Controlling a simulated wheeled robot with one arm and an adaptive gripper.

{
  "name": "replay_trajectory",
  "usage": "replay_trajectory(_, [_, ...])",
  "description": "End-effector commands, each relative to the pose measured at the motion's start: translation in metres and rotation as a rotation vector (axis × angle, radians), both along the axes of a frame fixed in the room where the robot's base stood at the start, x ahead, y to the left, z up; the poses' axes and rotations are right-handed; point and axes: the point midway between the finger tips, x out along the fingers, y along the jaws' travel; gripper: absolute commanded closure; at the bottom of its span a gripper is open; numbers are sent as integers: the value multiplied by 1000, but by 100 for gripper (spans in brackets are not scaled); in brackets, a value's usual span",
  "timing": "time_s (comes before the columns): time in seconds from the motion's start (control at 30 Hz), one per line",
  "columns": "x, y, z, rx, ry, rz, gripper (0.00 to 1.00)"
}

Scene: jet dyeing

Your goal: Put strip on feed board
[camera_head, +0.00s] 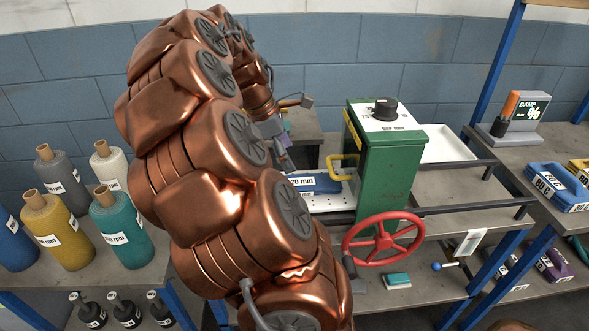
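A green machine (385,160) with a knob on top and a red handwheel (384,239) stands right of my arm. A pale board with small holes, apparently the feed board (335,203), sticks out from its left side. A dark blue piece labelled "20 mm" (328,184) lies over or just behind this board; I cannot tell whether it is the strip or touches the board. My gripper (284,158) is left of the machine, near the blue piece's left end, mostly hidden by my copper arm. Its fingers and anything in them cannot be made out.
Coloured spools (118,235) stand on the left bench, with small dark weights on the shelf below. A yellow handle (342,168) juts from the machine. A damp meter (520,115) and blue block (556,187) sit on the right bench.

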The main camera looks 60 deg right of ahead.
Motion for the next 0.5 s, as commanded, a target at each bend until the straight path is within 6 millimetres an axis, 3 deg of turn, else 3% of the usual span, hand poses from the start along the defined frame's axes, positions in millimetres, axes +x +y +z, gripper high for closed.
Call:
replay_trajectory(0.2, [8,5,22,-2,-1,3,9])
replay_trajectory(0.5, [10,8,31,2,2,-1,9])
